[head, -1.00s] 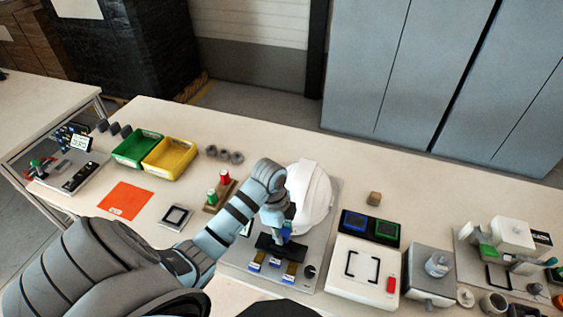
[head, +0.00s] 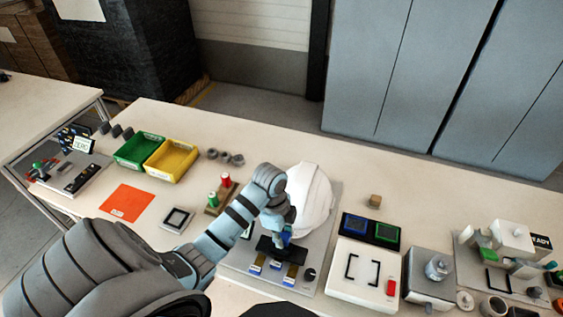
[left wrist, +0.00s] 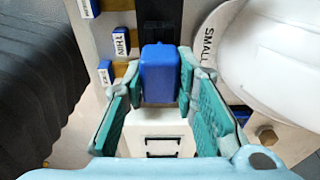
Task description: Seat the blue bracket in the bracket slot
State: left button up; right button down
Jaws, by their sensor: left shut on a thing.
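The blue bracket (left wrist: 160,72) is between the teal fingers of my left gripper (left wrist: 161,98) in the left wrist view. The gripper is shut on it. In the head view, my left gripper (head: 284,238) is low over the grey board, in front of the white helmet shell (head: 314,200). A black piece (head: 268,246) lies right at the bracket; it also shows behind it in the left wrist view (left wrist: 158,22). I cannot tell which part is the bracket slot, or whether the bracket touches the black piece. My right gripper is not in view.
Blue-labelled strips (head: 274,264) sit on the board's near side. A white box (head: 363,268) with black corner marks and a black tray (head: 370,228) stand to the right. Green (head: 136,149) and yellow (head: 170,160) bins stand at the left. The table beyond the helmet is clear.

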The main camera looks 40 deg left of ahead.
pick_arm(q)
jog(key=shift+f+b, duration=0.45)
jog(key=shift+f, duration=0.9)
dwell(0.9)
dwell(0.4)
jog(key=o, duration=1)
jog(key=shift+o, duration=0.2)
jog(key=r, duration=0.5)
jog(key=a+r, duration=0.1)
jog(key=r, duration=0.1)
jog(key=shift+s+r, duration=0.15)
jog(key=shift+r, duration=0.1)
